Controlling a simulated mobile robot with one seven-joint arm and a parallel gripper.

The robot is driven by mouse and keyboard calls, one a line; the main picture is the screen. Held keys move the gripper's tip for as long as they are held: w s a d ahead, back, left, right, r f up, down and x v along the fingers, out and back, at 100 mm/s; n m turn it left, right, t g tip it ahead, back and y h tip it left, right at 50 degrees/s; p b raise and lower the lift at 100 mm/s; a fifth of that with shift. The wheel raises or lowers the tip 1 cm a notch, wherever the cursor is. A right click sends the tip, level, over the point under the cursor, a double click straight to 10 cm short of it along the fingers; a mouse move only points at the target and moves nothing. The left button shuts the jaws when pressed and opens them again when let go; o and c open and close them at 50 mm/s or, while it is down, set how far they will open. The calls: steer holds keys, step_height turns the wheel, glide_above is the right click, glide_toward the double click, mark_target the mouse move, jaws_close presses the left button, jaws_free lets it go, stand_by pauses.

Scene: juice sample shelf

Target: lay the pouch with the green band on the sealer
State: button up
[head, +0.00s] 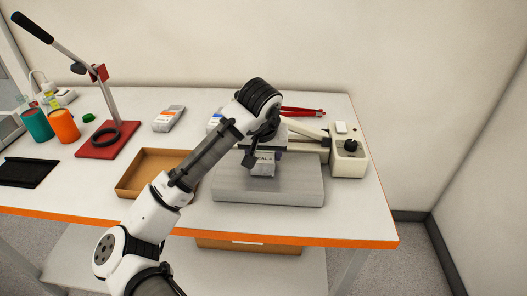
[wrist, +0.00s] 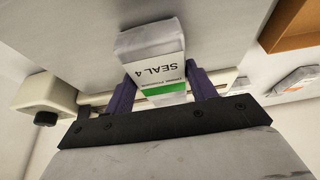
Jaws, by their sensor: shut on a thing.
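The pouch with the green band (wrist: 152,64) is pale grey with a white label reading "SEAL 4". My gripper (wrist: 160,88) is shut on it, with one purple finger on each side. In the head view the pouch (head: 263,163) hangs below my gripper, over the grey platform of the sealer (head: 230,190). I cannot tell whether the pouch touches the platform. The sealer's cream control box with a dark knob (head: 349,152) stands at the right, and shows at the left in the wrist view (wrist: 45,100). My arm hides part of the sealer.
A cardboard tray (head: 128,187) lies left of the sealer. Behind it are an orange-banded pouch (head: 168,118) and a partly hidden blue-marked pouch (head: 214,119). A red-based lever press (head: 100,145), two cups and a black mat (head: 28,172) stand further left. Red-handled tool (head: 302,112) lies behind.

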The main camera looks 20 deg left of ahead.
steer(key=o, duration=1.1)
